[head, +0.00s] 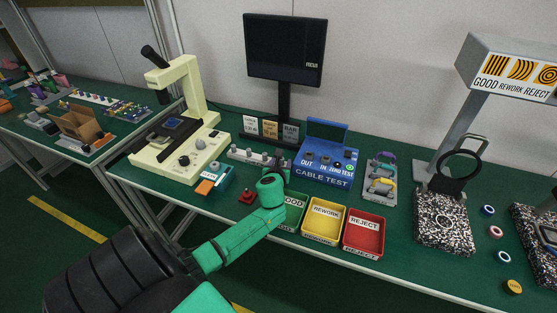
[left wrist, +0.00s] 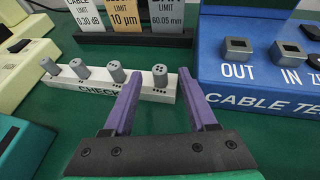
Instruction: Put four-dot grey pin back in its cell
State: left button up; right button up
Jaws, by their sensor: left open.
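Several grey pins stand upright in a white strip marked CHECK (left wrist: 152,94), which also shows in the head view (head: 240,153). The rightmost grey pin (left wrist: 160,76) has several dots on its top and looks like the four-dot one; it stands at the strip's right end. The other pins, such as the one beside it (left wrist: 116,71), are to its left. My left gripper (left wrist: 160,80) is open, its purple fingers pointing at the strip, with the rightmost pin showing between the tips. I cannot tell whether they touch it.
The blue CABLE TEST box (head: 326,165) is close on the right. Limit cards (head: 270,129) stand behind the strip. A cream microscope (head: 188,130) is to the left. Green, yellow (head: 325,222) and red (head: 363,233) trays lie at the front edge. A teal block (head: 222,178) is left of my gripper.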

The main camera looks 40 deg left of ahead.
pick_arm(q)
jog(key=p+v, duration=0.1)
jog(key=v, duration=1.3)
jog(key=shift+p, duration=0.35)
